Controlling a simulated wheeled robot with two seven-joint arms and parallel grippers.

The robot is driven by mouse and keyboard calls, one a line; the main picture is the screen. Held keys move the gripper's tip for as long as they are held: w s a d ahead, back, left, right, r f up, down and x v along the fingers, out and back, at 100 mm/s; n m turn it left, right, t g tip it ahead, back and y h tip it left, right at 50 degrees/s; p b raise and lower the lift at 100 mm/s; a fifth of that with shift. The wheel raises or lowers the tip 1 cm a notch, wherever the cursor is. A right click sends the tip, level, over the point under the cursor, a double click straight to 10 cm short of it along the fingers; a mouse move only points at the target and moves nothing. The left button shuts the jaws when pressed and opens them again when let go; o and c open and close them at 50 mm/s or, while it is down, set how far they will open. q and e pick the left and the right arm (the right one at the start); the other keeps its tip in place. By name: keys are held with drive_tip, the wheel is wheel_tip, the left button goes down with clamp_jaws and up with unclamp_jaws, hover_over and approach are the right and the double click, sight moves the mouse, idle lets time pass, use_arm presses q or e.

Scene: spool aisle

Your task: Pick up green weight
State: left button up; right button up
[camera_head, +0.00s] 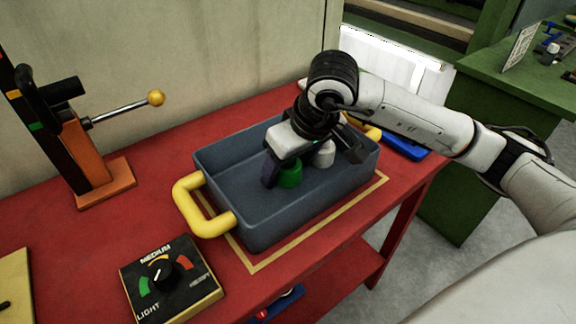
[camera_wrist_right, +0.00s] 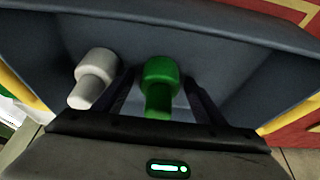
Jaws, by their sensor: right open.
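The green weight (camera_head: 290,174) stands in the blue-grey tray (camera_head: 262,226) on the red table. In the right wrist view the green weight (camera_wrist_right: 160,86) is between the two fingers of my right gripper (camera_wrist_right: 160,92). In the head view my right gripper (camera_head: 308,164) reaches down into the tray from above, and its hand hides part of the weight. Its fingers are apart, with dark gaps beside the weight. A white weight (camera_head: 323,155) stands close to it, outside the fingers; it also shows in the right wrist view (camera_wrist_right: 94,78). My left gripper is not in view.
The tray has yellow handles (camera_head: 190,207) at its ends. A dial box (camera_head: 170,278) lies at the front left, and an orange lever stand (camera_head: 92,165) with a yellow knob stands at the back left. A blue object (camera_head: 406,147) lies right of the tray.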

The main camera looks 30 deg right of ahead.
drive_tip(key=c, duration=1.3)
